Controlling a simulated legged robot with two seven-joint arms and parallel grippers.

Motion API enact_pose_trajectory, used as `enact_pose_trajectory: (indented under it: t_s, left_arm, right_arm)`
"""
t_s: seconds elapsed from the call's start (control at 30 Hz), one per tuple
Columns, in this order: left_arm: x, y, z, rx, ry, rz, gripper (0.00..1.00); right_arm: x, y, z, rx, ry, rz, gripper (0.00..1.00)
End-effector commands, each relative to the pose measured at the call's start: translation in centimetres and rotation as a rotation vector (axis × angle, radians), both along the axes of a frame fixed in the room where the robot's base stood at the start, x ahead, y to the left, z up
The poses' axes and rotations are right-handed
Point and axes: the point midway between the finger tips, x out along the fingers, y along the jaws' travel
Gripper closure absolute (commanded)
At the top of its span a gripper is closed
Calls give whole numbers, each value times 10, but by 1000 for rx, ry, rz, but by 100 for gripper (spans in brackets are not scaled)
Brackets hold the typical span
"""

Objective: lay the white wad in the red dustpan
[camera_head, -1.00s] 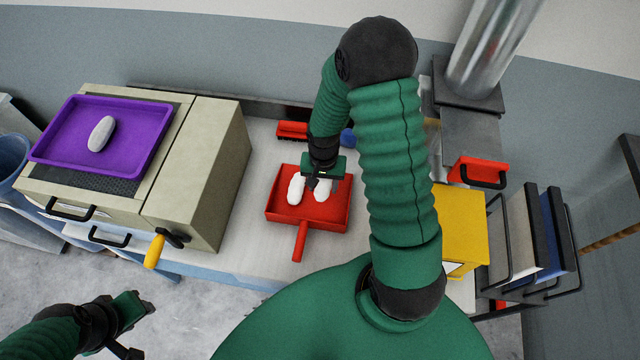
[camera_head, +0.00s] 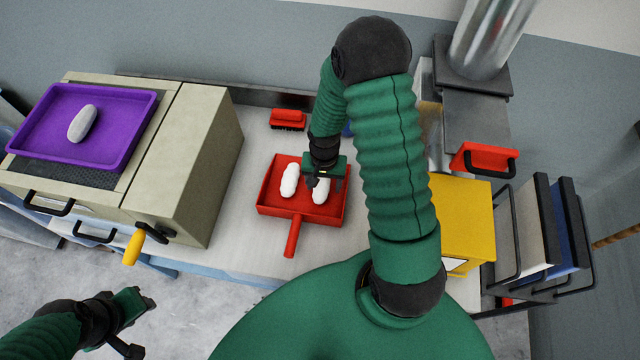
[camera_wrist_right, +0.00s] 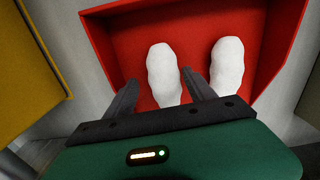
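The red dustpan (camera_head: 270,208) lies on the pale worktop with its handle toward me. Two white wads are in it, side by side: a left one (camera_head: 289,180) and a right one (camera_head: 321,192). My right gripper (camera_head: 324,180) is over the right wad. In the right wrist view, the fingers (camera_wrist_right: 158,92) are apart, one on each side of the near end of this wad (camera_wrist_right: 163,75); the other wad (camera_wrist_right: 227,75) lies outside them. Contact with the fingers cannot be told. My left gripper (camera_head: 142,308) is at the lower left, away from the worktop; its finger gap is unclear.
A purple tray (camera_head: 130,150) with another whitish wad (camera_head: 82,123) sits on the beige machine (camera_head: 195,150) at left. A red brush (camera_head: 287,117) lies behind the dustpan. A yellow box (camera_head: 462,215) and a rack of boards (camera_head: 540,230) stand at right.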

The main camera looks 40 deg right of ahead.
Motion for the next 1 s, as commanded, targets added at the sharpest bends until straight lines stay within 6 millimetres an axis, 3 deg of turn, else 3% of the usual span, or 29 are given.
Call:
enact_pose_trajectory:
  t_s: [0.33, 0.47, 0.57, 0.9, 1.0]
  left_arm:
    - [0, 0, 0, 0, 0, -1, 64]
    - [0, 0, 0, 0, 0, 0, 64]
    - [0, 0, -1, 0, 0, 0, 64]
    - [0, 0, -3, 0, 0, 0, 64]
    - [0, 0, -3, 0, 0, -1, 64]
  right_arm:
    - [1, 7, 3, -8, -2, 1, 27]
    - [1, 5, 14, -7, -4, 1, 27]
    - [2, 1, 34, -5, -7, 0, 27]
    - [3, -5, 131, 0, -6, -1, 27]
    - [3, -6, 151, 2, -4, 0, 27]
